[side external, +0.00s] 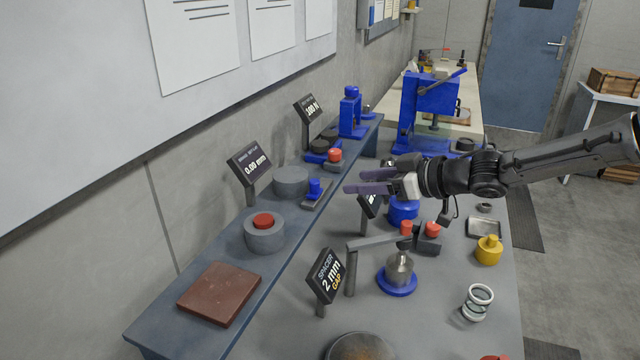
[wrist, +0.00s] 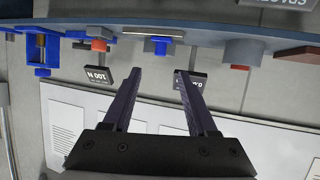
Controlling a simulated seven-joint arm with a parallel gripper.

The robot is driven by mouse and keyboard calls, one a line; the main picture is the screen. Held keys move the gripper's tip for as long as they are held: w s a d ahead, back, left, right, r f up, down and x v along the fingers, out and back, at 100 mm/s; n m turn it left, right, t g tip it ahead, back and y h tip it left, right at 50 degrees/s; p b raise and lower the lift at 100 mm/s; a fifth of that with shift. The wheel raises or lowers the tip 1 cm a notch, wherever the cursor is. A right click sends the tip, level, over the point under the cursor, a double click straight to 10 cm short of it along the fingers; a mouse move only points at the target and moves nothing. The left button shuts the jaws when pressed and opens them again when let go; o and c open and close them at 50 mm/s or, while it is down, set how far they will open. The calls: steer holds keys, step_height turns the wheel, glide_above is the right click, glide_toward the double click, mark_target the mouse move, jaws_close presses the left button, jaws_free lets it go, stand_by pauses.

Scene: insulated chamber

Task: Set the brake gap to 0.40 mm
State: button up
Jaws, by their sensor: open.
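A tilted black display (side external: 249,163) on the blue-grey shelf reads 0.00 mm; its small heading is hard to read. Beside it stand a wide grey cylinder (side external: 291,180) and a small blue knob (side external: 316,186) on a grey block. A grey round part with a red top (side external: 264,232) sits nearer. My gripper (side external: 353,181) is open and empty, its fingers pointing left toward the blue knob, apparently apart from it. In the wrist view the blue knob (wrist: 160,46) lies beyond and between the fingertips (wrist: 158,71). The display (wrist: 190,80) is partly covered by a finger there.
A second display (side external: 309,108) reads 100 N, with a red knob (side external: 334,155) near it. A spacer sign (side external: 325,275) reads 2 mm gap. A brown plate (side external: 219,293) lies on the shelf. A blue press (side external: 430,105) and a lever fixture (side external: 398,268) stand around the arm.

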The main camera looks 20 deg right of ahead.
mark_target(319, 184)
steer(key=x, duration=1.1)
steer(key=shift+w+a+f, duration=0.1)
steer(key=shift+w, duration=0.05)
jaws_close()
stand_by(1.0)
